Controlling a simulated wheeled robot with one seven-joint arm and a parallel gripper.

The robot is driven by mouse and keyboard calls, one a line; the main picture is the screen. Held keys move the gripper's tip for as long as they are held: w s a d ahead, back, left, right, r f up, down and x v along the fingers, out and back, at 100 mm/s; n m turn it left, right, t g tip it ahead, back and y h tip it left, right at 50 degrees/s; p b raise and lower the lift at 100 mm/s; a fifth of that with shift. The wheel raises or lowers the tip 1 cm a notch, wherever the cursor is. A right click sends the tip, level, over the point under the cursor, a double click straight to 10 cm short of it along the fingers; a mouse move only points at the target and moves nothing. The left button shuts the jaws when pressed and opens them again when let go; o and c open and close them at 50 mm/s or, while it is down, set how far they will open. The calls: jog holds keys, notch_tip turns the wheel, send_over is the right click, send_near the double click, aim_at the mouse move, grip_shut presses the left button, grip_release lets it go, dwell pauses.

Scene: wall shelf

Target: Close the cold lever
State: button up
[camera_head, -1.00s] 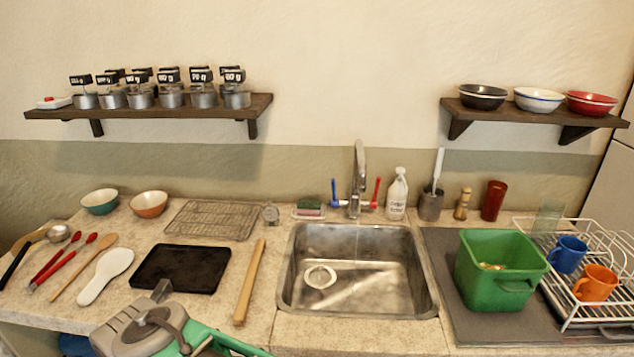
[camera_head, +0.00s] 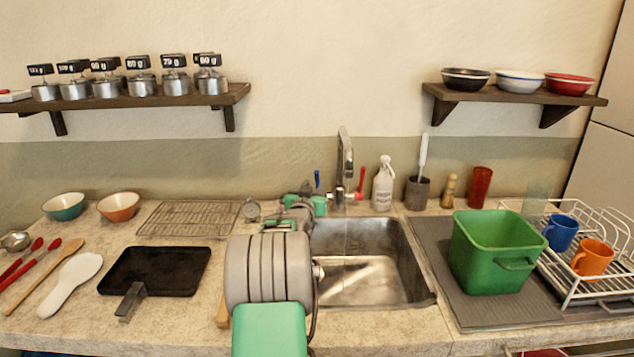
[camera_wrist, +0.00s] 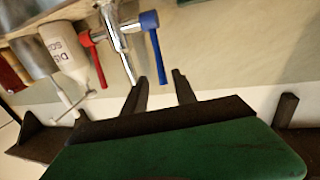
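The tap (camera_head: 345,155) stands behind the sink and also shows in the wrist view (camera_wrist: 116,38). Its cold lever is blue (camera_head: 317,180) and upright in the head view, its lower part hidden by my gripper. In the wrist view the blue lever (camera_wrist: 155,48) points toward my gripper. The red lever (camera_head: 360,180) stands upright on the tap's right. My gripper (camera_wrist: 160,77) is open, its two dark fingers apart. The blue lever's end appears between the fingertips; I cannot tell whether they touch it. In the head view my arm hides the fingers.
The steel sink (camera_head: 420,270) lies in front of the tap. A white bottle (camera_head: 383,184) and brush holder (camera_head: 417,193) stand right of it. A green bin (camera_head: 490,255) is farther right. A wire rack (camera_head: 185,219) and black tray (camera_head: 155,271) lie left.

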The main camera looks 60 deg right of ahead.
aim_at(317, 179)
jog(key=x, duration=0.6)
jog(key=shift+w+d+p, duration=0.15)
jog(key=shift+d+p, duration=0.05)
jog(key=shift+p, duration=0.2)
grip_shut()
dwell(0.9)
jog(key=shift+w, duration=0.1)
